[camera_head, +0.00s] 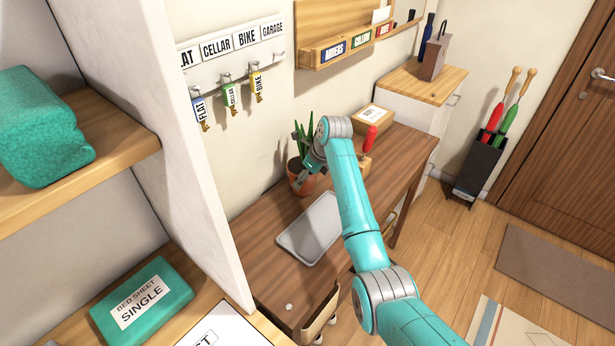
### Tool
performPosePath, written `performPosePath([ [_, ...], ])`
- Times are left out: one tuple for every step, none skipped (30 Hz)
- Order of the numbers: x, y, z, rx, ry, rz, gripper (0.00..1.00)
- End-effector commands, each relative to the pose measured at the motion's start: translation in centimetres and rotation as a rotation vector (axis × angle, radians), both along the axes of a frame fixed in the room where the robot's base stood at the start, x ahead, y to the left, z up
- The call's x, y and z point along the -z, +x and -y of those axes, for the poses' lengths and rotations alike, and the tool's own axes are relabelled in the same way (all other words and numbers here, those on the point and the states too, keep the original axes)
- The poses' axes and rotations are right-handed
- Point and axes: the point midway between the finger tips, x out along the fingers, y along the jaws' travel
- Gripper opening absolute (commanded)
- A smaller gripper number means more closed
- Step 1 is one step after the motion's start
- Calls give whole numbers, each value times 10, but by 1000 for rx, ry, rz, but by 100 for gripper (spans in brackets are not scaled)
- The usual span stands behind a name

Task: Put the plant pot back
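The plant pot (300,185) is terracotta and holds a spiky green plant (305,143). It stands upright at the back of the brown wooden table, near the wall. My gripper (306,178) is at the pot's right side, close to its rim. The arm covers part of the pot and plant. I cannot tell whether the fingers touch the pot or how far they are apart.
A grey tray (312,230) lies in front of the pot on the table (265,235). A box (372,117) and a red-handled tool (370,138) are to the right. Keys (256,84) hang on the wall above. A white partition (190,150) stands at left.

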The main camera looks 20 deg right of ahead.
Motion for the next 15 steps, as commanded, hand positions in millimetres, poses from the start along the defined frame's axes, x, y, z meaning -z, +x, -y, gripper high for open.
performPosePath([
  [-2, 1, 0, 0, 0, 4, 24],
  [-2, 1, 0, 0, 0, 4, 24],
  [-2, 1, 0, 0, 0, 4, 24],
  [-2, 1, 0, 0, 0, 4, 24],
  [-2, 1, 0, 0, 0, 4, 24],
  [-1, 1, 0, -1, 1, 3, 24],
  [-1, 1, 0, -1, 0, 2, 24],
  [0, 1, 0, -1, 0, 2, 24],
  [1, 0, 0, 0, 1, 1, 98],
  [1, 0, 0, 0, 1, 1, 100],
  [1, 0, 0, 0, 1, 1, 100],
  [1, 0, 0, 0, 1, 1, 100],
  [1, 0, 0, 0, 1, 1, 100],
  [1, 0, 0, 0, 1, 1, 100],
  [1, 0, 0, 0, 1, 1, 100],
])
